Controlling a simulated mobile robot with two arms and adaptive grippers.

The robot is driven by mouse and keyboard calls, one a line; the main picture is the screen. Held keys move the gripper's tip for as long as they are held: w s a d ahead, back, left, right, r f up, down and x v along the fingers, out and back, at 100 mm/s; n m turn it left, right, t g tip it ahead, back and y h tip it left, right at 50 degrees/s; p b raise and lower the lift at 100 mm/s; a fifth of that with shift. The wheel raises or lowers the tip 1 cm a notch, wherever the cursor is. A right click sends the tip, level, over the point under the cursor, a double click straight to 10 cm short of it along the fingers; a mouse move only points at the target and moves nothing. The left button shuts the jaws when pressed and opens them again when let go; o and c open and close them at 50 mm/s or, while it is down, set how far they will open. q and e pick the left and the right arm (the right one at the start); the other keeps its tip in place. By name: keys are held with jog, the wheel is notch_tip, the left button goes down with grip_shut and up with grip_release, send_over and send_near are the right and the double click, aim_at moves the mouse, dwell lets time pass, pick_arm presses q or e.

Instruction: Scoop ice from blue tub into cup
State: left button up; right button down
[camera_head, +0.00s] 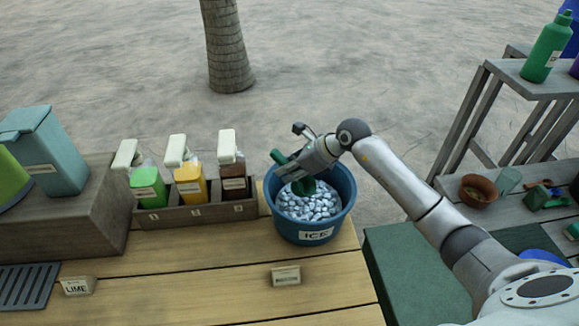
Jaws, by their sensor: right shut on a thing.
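The blue tub (348,181), labelled ICE, stands at the right end of the wooden counter and holds many pale ice pieces (312,207). My right gripper (294,168) reaches over the tub's back rim from the right. It is shut on a green scoop (304,187), whose end shows low over the ice; whether it holds any ice I cannot tell. My left gripper is not in view.
A caddy (193,213) with green, yellow and brown pump bottles stands just left of the tub. A teal container (52,155) sits on a raised block at left. A LIME sign (77,286) and another small sign (286,275) stand in front. The counter's front middle is clear.

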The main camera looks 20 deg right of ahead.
aim_at(312, 189)
notch_tip(312, 189, down, 6)
jog(key=b, duration=0.4)
jog(key=s+d+p, duration=0.2)
jog(key=s+d, duration=0.1)
jog(key=shift+s+d, duration=0.25)
jog(key=shift+s, duration=0.15)
jog(key=shift+s+d+r+p, duration=0.2)
jog(key=shift+d+p, duration=0.05)
jog(key=shift+p, duration=0.05)
notch_tip(312, 189, up, 10)
jog(key=p, duration=0.6)
jog(key=shift+w+a+r, duration=0.1)
jog(key=shift+r, duration=0.05)
jog(key=r+g+h+p, duration=0.1)
jog(key=p, duration=0.2)
jog(key=w+a+r+g+h+p, duration=0.1)
jog(key=r+p, duration=0.1)
jog(key=p, duration=0.1)
jog(key=w+a+r+g+h+p, duration=0.1)
jog(key=g+h+p, duration=0.1)
jog(key=shift+w+a+r+p, duration=0.1)
jog(key=shift+w+r+p, duration=0.15)
jog(key=shift+p, duration=0.15)
jog(key=shift+w+a+r+g+h, duration=0.15)
jog(key=shift+r+g+h, duration=0.1)
jog(key=shift+g+h, duration=0.35)
